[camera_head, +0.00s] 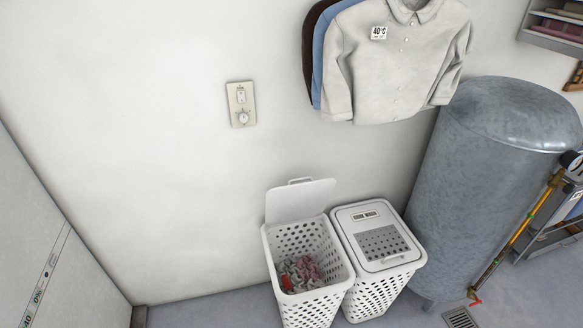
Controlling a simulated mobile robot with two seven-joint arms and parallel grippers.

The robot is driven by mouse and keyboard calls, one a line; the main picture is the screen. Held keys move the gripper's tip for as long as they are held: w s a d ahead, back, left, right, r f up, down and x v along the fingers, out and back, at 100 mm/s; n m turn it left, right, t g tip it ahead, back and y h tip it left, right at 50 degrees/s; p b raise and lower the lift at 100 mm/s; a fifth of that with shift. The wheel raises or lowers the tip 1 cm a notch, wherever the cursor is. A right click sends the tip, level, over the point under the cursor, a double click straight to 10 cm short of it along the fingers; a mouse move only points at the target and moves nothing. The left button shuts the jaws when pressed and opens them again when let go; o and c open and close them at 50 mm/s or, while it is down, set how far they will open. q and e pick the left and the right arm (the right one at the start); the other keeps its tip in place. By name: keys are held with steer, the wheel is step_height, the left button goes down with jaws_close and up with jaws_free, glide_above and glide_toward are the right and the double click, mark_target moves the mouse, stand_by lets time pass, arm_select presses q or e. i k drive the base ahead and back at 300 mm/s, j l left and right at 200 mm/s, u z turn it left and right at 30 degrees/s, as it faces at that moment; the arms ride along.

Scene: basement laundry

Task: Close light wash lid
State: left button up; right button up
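A white perforated laundry basket (312,303) stands on the floor against the wall with clothes (301,272) inside. Its lid (299,201) is raised and leans back toward the wall, with a handle at its top edge. A second white basket (372,295) stands directly to its right with its lid (378,236) shut. That lid has a small label, too small to read. I cannot tell from this view which basket is the light wash one. Neither of my grippers is in view.
A large grey cylindrical tank (475,170) stands right of the baskets. Shirts (400,65) hang on the wall above, and a wall switch plate (241,104) is at centre left. A pale panel (35,235) is at left. A floor drain (461,317) is at lower right.

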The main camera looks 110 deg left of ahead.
mark_target(285, 204)
steer(key=j+u, duration=0.25)
steer(key=u, duration=0.15)
steer(key=j+u, duration=0.25)
steer(key=u, duration=0.15)
steer(key=i+j+u, duration=0.15)
steer(key=u, duration=0.2)
